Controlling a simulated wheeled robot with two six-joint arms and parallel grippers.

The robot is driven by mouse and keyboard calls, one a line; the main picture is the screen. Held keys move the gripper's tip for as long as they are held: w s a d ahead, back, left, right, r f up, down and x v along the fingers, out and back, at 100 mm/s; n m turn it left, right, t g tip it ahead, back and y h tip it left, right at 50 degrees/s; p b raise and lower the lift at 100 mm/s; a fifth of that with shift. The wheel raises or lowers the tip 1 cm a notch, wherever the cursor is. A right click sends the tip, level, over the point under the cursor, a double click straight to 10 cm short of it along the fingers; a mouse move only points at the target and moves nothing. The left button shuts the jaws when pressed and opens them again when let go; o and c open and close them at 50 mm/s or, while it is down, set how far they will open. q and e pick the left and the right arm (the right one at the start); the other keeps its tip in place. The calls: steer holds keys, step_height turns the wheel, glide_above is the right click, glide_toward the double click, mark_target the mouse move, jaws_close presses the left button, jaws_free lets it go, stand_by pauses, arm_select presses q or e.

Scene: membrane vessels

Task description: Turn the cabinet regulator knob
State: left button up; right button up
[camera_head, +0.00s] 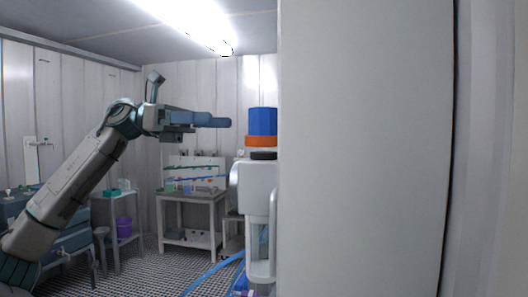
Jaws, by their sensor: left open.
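A large plain grey panel (365,150), which looks like the side of a cabinet, fills the right half of the head view up close. I cannot make out a regulator knob on it; its front face is hidden from here. My left gripper (222,121) reaches in from the left at mid-height, its blue-grey fingers pointing right and level. It is open and holds nothing, and in the picture it is left of the panel's edge with a gap between. My right gripper is not in view.
A blue cylinder (263,121) above an orange band (261,141) shows beside the panel, over a white rounded unit (258,178). A white table (192,199) stands at the back. A blue hose (209,274) crosses the grated floor.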

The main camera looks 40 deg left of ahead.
mark_target(264, 119)
arm_select(q)
steer(key=shift+m, duration=0.4)
steer(key=p+x, duration=0.2)
steer(key=x, duration=0.1)
steer(key=p+x, duration=0.2)
steer(key=x, duration=0.1)
steer(key=p+x, duration=0.2)
steer(key=x, duration=0.1)
steer(key=shift+d+r+p, duration=0.35)
steer(key=shift+d, duration=0.1)
steer(key=shift+w+d+f+p, duration=0.15)
steer(key=shift+w+d+p, duration=0.1)
steer(key=shift+d+p, duration=0.15)
steer(key=shift+d, duration=0.15)
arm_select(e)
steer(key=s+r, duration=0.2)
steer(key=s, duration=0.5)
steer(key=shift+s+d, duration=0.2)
arm_select(q)
steer(key=shift+f, duration=0.1)
